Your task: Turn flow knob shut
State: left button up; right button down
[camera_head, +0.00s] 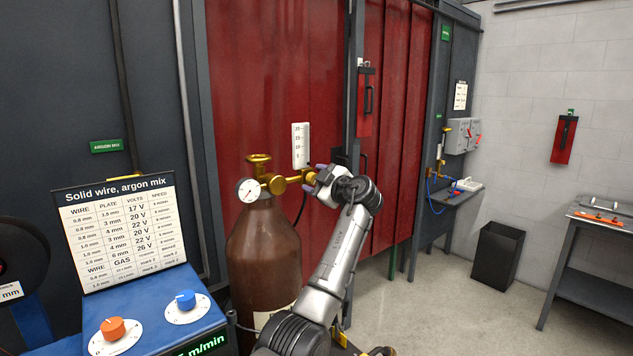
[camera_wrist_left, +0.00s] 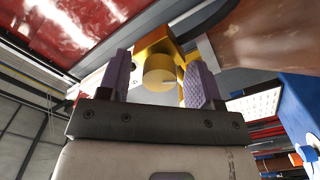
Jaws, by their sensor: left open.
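The brass flow knob (camera_head: 309,177) is at the right end of the regulator on the brown gas cylinder (camera_head: 264,250), mostly covered by my gripper in the head view. In the left wrist view the knob (camera_wrist_left: 159,73) is a round brass stub facing the camera. My left gripper (camera_head: 315,178) is at the knob. Its purple finger pads (camera_wrist_left: 158,82) stand open on either side of it, with a gap visible on both sides. A round pressure gauge (camera_head: 248,191) and a white flow scale (camera_head: 301,146) sit on the regulator. My right gripper is out of view.
A brass valve handwheel (camera_head: 259,158) tops the cylinder. The blue welding machine (camera_head: 160,320) with orange and blue dials and a settings board (camera_head: 119,232) stands at the left. Red curtains (camera_head: 270,70) hang close behind. Open floor lies to the right, towards a dark bin (camera_head: 497,255).

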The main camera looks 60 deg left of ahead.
pick_arm(q)
jog(key=shift+d, duration=0.15)
jog(key=w+d, duration=0.1)
jog(key=d, duration=1.2)
jog(key=shift+w+d, duration=0.25)
jog(key=shift+w, duration=0.05)
